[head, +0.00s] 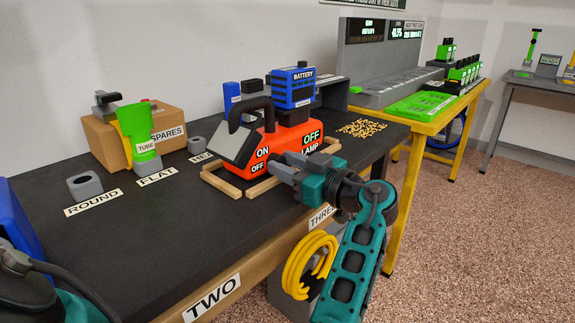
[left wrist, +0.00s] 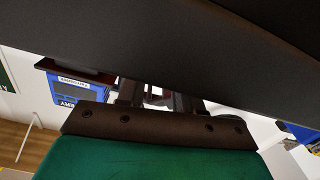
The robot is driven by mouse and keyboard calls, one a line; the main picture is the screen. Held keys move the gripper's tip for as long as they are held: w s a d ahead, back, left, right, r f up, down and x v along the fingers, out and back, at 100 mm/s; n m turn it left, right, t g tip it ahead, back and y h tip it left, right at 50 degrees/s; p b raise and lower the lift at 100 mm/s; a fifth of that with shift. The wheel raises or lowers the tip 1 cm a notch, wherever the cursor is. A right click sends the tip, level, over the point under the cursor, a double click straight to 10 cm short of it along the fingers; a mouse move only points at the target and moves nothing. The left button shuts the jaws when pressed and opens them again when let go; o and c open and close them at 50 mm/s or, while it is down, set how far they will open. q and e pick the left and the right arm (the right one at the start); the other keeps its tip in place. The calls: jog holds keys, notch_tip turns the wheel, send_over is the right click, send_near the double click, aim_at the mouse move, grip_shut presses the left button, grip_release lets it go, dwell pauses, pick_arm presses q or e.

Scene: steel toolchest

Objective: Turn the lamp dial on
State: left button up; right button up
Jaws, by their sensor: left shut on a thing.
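The lamp is an orange-red box (head: 270,139) with a black handle and a grey lamp head (head: 236,146), resting between wooden strips on the dark bench. Its front carries ON and OFF labels; OFF and LAMP labels show farther right. In the left wrist view, the jaws (left wrist: 155,96) are partly covered by a large dark shape.
A blue battery (head: 292,88) stands behind the lamp. A green tube (head: 140,136), a cardboard box (head: 166,121) and grey blocks are at the left. Yellow coiled hose (head: 305,266) hangs at the bench front.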

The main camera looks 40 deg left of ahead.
dwell(0.4)
pick_arm(q)
jog(key=o, duration=1)
jog(key=d, duration=0.8)
jog(key=s+d+p, duration=0.1)
jog(key=d, duration=0.4)
